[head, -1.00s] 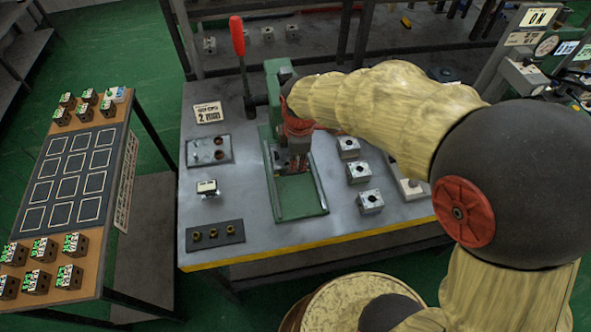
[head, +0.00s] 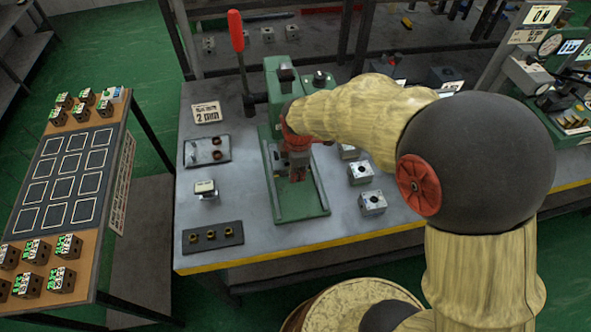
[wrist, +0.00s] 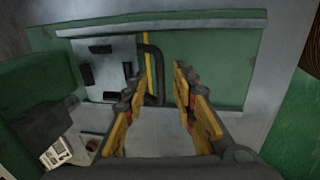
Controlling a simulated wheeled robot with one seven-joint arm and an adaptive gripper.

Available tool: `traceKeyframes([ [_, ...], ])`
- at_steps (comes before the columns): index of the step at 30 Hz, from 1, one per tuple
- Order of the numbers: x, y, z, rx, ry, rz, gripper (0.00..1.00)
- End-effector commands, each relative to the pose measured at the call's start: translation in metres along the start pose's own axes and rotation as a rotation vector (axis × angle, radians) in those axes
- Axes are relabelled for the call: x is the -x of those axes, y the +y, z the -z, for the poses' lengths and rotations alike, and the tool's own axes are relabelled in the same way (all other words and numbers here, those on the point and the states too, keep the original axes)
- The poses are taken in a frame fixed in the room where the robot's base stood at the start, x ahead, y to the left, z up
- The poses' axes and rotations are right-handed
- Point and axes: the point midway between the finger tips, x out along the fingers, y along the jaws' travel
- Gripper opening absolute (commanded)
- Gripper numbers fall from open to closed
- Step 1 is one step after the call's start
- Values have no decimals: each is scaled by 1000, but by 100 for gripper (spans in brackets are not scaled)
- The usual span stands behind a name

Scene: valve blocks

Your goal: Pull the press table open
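The green press (head: 279,82) with its red-tipped lever (head: 237,34) stands on the grey bench. My gripper (head: 296,172) points down over the green press base (head: 303,203), in front of the press column, and hides much of the press table in the head view. In the wrist view the press table is a grey plate (wrist: 108,60) with dark blocks on it, a yellow stripe and a black bar handle (wrist: 154,68) along its edge. My gripper (wrist: 160,80) is open, and the handle shows between its two fingers. I cannot tell how deep it sits between them.
Metal blocks (head: 372,202) stand right of the press. A tray with brass rings (head: 212,236) and a plate with round parts (head: 207,150) lie to its left. A side table (head: 60,190) with marked squares and several dark blocks stands at the left.

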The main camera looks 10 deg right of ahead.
Motion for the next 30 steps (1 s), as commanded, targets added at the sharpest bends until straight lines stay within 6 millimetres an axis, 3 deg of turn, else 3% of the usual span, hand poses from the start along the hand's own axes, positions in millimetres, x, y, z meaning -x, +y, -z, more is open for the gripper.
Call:
traceKeyframes([
  [3, 1, 0, 0, 0, 0, 0, 26],
  [17, 1, 0, 0, 0, 0, -1, 0],
  [30, 1, 0, 0, 0, 0, -1, 0],
])
